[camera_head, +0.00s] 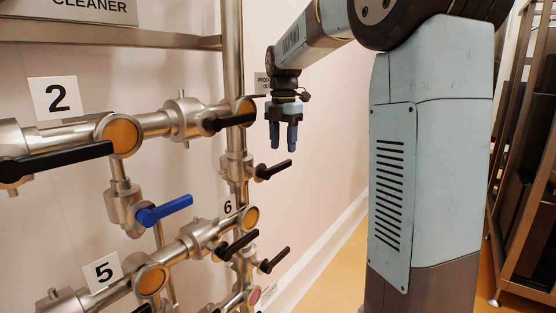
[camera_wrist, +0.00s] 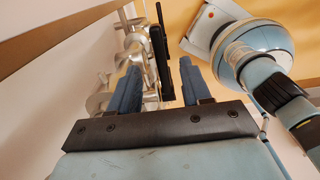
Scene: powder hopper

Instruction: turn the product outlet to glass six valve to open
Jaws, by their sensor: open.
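My gripper (camera_head: 284,148) points down with its two blue fingers apart, empty, in front of the pipework in the head view. Just below it, a black lever (camera_head: 273,170) sticks out to the right from a valve (camera_head: 237,166) on the vertical pipe, above the label 6 (camera_head: 227,207). This valve appears to be the product outlet to glass six valve. In the wrist view a long black lever (camera_wrist: 161,45) shows between the open fingers (camera_wrist: 158,75), beyond them. I cannot tell the exact gap, and no contact is visible.
A black lever (camera_head: 228,121) sits left of my gripper, by a partly hidden product sign (camera_head: 261,82). Lower black levers (camera_head: 237,245) and a blue lever (camera_head: 164,210) crowd the pipes. Floor (camera_head: 335,270) is clear by the wall; a rack (camera_head: 525,150) stands right.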

